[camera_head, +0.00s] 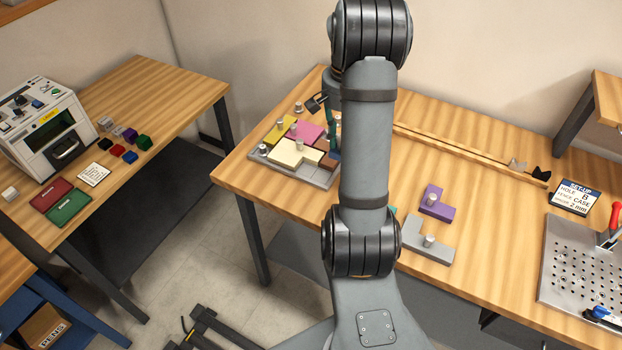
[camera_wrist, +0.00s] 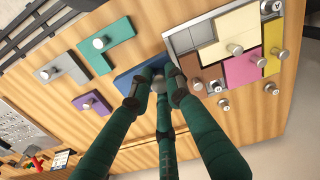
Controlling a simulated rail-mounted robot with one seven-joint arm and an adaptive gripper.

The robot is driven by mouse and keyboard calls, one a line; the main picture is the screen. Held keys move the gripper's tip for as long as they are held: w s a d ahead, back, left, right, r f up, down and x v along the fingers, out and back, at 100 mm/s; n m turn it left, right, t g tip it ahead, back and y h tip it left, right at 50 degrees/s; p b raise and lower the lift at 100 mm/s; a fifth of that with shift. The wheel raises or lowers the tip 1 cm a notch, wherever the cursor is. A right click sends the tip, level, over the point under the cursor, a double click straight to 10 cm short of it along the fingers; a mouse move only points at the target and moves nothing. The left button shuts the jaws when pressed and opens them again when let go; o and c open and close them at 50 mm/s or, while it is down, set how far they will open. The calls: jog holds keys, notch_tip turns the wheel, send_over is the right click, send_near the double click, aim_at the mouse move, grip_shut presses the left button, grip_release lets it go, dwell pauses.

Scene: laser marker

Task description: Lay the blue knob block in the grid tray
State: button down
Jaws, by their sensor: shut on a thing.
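My gripper (camera_wrist: 160,86) has green fingers closed around the round knob of the blue knob block (camera_wrist: 126,77). In the head view my gripper (camera_head: 332,128) is mostly behind my arm, and only a sliver of blue (camera_head: 335,155) shows. The grid tray (camera_wrist: 181,42) is grey and lies to the right of the block in the wrist view; it also shows in the head view (camera_head: 322,183). It holds cream (camera_wrist: 222,45), pink (camera_wrist: 243,71), yellow (camera_wrist: 271,40) and brown (camera_wrist: 186,66) blocks, with bare grey cells beside the cream one. The blue block is beside the brown one; its height is unclear.
Teal (camera_wrist: 112,52), grey (camera_wrist: 72,65) and purple (camera_wrist: 91,104) knob blocks lie apart on the table. A perforated metal plate (camera_head: 575,268) and a sign (camera_head: 576,197) are at the right. Bare wood lies between the purple block and the plate.

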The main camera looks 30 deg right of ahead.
jog(key=shift+d+f, duration=0.5)
jog(key=shift+d, duration=0.35)
jog(key=shift+w+f+m, duration=0.3)
jog(key=w+a+f+p, duration=0.1)
jog(key=w+a+f, duration=0.1)
jog(key=w+a+f+p, duration=0.1)
jog(key=w+a+f, duration=0.1)
jog(key=w, duration=0.1)
jog(key=w+a+f+p, duration=0.1)
jog(key=w+a+f, duration=0.1)
jog(key=w, duration=0.1)
jog(key=shift+w+a+f, duration=0.15)
jog(key=shift+a, duration=0.1)
notch_tip(320, 180, down, 4)
jog(key=shift+a+r+p, duration=0.1)
jog(key=shift+r+p, duration=0.05)
jog(key=shift+p, duration=0.7)
jog(key=shift+w+f, duration=0.1)
jog(key=shift+f, duration=0.15)
jog(key=shift+f+b, duration=0.2)
jog(key=shift+b, duration=0.1)
jog(key=c, duration=1.7)
grip_release()
jog(key=shift+o, duration=0.2)
